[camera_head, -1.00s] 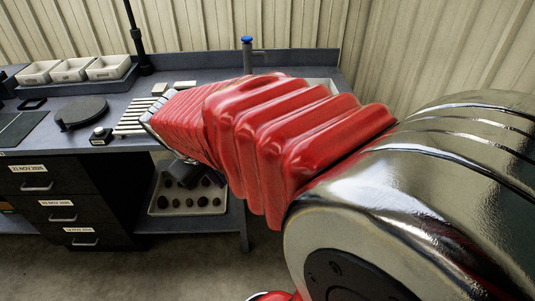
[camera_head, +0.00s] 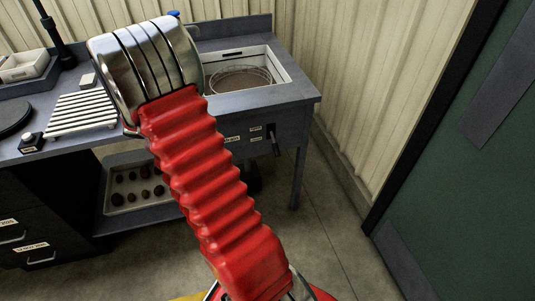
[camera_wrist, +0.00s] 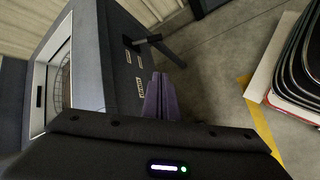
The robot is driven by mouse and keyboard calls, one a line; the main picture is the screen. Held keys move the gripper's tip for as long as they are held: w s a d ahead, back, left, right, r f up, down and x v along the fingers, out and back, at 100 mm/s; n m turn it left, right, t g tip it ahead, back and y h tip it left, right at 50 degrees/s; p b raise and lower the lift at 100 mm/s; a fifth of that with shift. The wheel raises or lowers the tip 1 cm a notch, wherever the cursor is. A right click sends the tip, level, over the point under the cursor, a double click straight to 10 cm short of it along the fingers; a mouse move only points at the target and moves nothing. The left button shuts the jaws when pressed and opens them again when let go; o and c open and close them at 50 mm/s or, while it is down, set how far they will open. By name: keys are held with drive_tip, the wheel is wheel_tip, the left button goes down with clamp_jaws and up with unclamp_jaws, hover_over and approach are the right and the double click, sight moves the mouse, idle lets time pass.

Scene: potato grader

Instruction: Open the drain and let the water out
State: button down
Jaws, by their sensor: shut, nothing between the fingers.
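The sink (camera_head: 285,75) is set into the right end of the grey bench, with a round wire basket (camera_head: 240,82) inside. I cannot make out any water level. A dark lever (camera_head: 275,143) sits on the front panel beside small white labels. The wrist view shows the lever (camera_wrist: 165,49) sticking out from the panel, with the sink rim (camera_wrist: 43,72) at left. My gripper (camera_wrist: 160,80) is shut and empty, its purple fingers below the lever in the picture and apart from it. In the head view my gripper is hidden behind my arm.
A slatted white rack (camera_head: 82,114) and a black round plate (camera_head: 10,117) lie on the bench to the left. A tray of potatoes (camera_head: 134,210) sits on the shelf below. The floor right of the bench leg (camera_head: 299,178) is clear, up to a green door (camera_head: 480,160).

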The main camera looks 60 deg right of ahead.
sight(275, 144)
drive_tip(key=s+d+f+n+g+h, duration=0.1)
drive_tip(key=s+d+f, duration=0.1)
drive_tip(key=d+f, duration=0.5)
drive_tip(key=s+d+f+n+g+h, duration=0.1)
drive_tip(key=s+d+f+n, duration=0.1)
drive_tip(key=d+f, duration=0.5)
wheel_tip(275, 144, down, 6)
drive_tip(key=shift+r+n+h, duration=0.1)
drive_tip(key=shift+n+h, duration=0.2)
drive_tip(key=shift+h, duration=0.1)
drive_tip(key=shift+d, duration=0.1)
drive_tip(key=s+d+f, duration=0.1)
drive_tip(key=s+d, duration=0.5)
drive_tip(key=d, duration=0.1)
drive_tip(key=shift+s, duration=0.1)
